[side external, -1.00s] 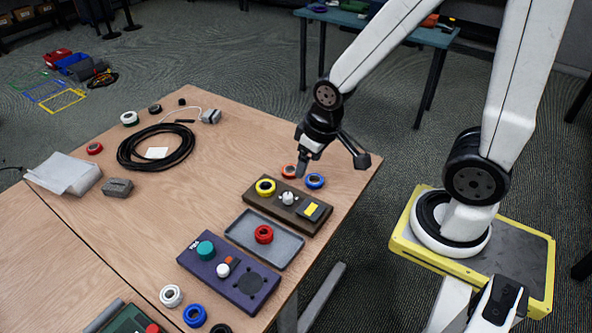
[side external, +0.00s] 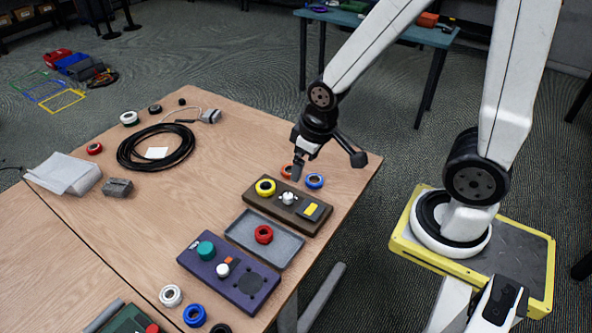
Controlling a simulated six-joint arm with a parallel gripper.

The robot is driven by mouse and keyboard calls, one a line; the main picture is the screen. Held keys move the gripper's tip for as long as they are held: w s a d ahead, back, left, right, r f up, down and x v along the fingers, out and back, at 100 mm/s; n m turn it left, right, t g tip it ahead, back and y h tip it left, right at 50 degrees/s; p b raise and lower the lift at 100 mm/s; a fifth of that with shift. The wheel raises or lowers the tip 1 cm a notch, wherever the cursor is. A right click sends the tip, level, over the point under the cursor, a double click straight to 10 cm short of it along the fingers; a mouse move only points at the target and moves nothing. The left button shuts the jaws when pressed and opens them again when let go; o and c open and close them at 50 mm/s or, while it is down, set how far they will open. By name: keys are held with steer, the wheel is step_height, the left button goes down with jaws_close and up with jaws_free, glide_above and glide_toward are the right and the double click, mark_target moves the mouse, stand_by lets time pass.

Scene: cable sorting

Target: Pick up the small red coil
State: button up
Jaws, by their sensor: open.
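A red coil (side external: 264,234) lies in a shallow grey tray (side external: 240,234) near the table's front right edge. A smaller-looking red coil (side external: 94,148) lies at the left of the table, near a white bag. An orange-red coil (side external: 286,171) lies by the right edge, partly hidden by my gripper. My gripper (side external: 297,171) points down over the table beside this orange-red coil. It is open, and nothing shows held in it. Whether its fingertip touches the coil or table cannot be told.
A blue coil (side external: 314,181) is just right of my gripper. A black cable loop (side external: 127,150) lies farther back. The table's middle is clear.

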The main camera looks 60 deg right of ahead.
steer(key=w+a+f+n+g, duration=0.1)
steer(key=w+a+f+n, duration=0.1)
steer(key=w+f+n, duration=0.5)
steer(key=n+g, duration=0.2)
steer(key=n, duration=0.6)
glide_above(263, 232)
step_height(263, 232, down, 12)
steer(key=shift+w+r, duration=0.15)
steer(key=shift+r, duration=0.1)
steer(key=shift+a+f, duration=0.1)
steer(key=shift+f, duration=0.2)
steer(key=shift+f, duration=1.25)
steer(key=shift+f, duration=2.6)
steer(key=shift+c, duration=0.2)
